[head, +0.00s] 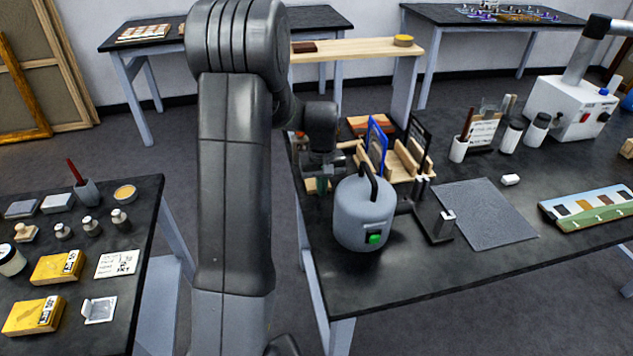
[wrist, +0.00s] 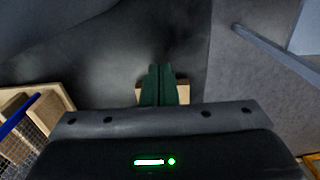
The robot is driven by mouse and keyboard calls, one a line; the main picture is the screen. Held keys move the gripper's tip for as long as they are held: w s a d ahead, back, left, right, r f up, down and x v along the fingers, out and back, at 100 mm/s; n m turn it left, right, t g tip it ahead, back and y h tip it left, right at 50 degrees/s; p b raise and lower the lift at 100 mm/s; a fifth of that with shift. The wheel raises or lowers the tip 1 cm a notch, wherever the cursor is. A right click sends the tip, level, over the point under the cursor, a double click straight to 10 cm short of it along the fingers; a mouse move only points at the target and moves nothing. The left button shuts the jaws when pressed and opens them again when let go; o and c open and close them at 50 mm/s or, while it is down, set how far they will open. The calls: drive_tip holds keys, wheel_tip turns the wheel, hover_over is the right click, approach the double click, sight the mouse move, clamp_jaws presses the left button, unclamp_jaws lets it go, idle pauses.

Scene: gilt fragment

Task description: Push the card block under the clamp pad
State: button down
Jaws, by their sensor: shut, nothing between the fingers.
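My gripper (wrist: 160,72) shows in the wrist view as two dark green fingers pressed together, with nothing between them. A tan block (wrist: 184,94) shows on both sides of the fingers, partly hidden by them and by the gripper body; I cannot tell whether they touch it or whether it is the card block. In the head view my gripper (head: 322,184) is low at the left end of the right-hand table, left of a grey canister (head: 362,218) that partly hides it. I cannot make out the clamp pad in either view.
A wooden rack (head: 405,160) with blue and black frames stands behind the canister; its edge also shows in the wrist view (wrist: 45,100). A small black stand (head: 437,228) and a grey mat (head: 485,213) lie to the right.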

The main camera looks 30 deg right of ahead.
drive_tip(key=shift+f+b, duration=0.6)
drive_tip(key=shift+f, duration=0.35)
drive_tip(key=shift+r, duration=0.15)
drive_tip(key=shift+w, duration=0.25)
drive_tip(key=shift+w+d+p, duration=0.55)
drive_tip(key=shift+w, duration=1.15)
drive_tip(key=shift+w+d+p, duration=0.55)
drive_tip(key=shift+w, duration=1.1)
drive_tip(key=shift+w+d+p, duration=0.55)
drive_tip(key=shift+w, duration=1.15)
drive_tip(key=shift+w+d, duration=0.1)
drive_tip(key=shift+w, duration=0.25)
drive_tip(key=shift+w+d, duration=0.2)
drive_tip(key=shift+w, duration=0.35)
drive_tip(key=shift+w+d+r+p, duration=0.1)
drive_tip(key=shift+w+r+p, duration=0.1)
drive_tip(key=shift+w+p, duration=0.15)
